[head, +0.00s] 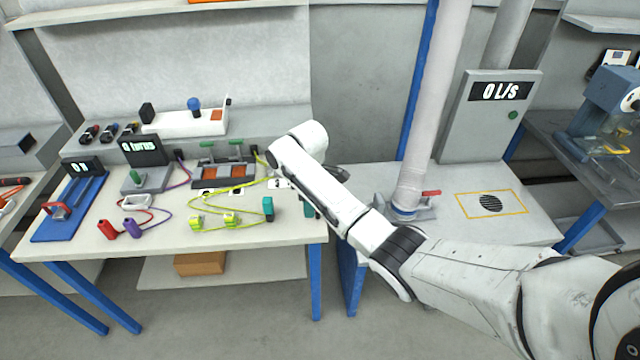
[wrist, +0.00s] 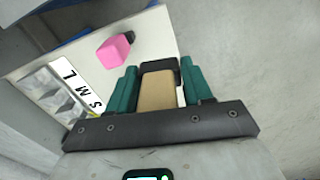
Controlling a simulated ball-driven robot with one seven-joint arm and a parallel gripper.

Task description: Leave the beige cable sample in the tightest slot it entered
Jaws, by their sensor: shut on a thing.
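My gripper (wrist: 159,66) is shut on the beige cable sample (wrist: 157,92), a beige block with a black end, between its two green fingers in the wrist view. The slot gauge (wrist: 45,88) lies to the left of the gripper, with grey slots beside a white strip marked S, M and L. The sample shows apart from these slots. A pink sample (wrist: 116,49) with a black end lies beyond, up and left of the held one. In the head view my arm hides most of the gripper and the beige sample.
In the head view the left bench (head: 90,255) carries a blue slide rig (head: 70,208), yellow-green connectors (head: 231,219), a teal block (head: 268,208) and red and purple plugs (head: 133,228). A white duct (head: 425,120) stands right of the bench. A gap separates the benches.

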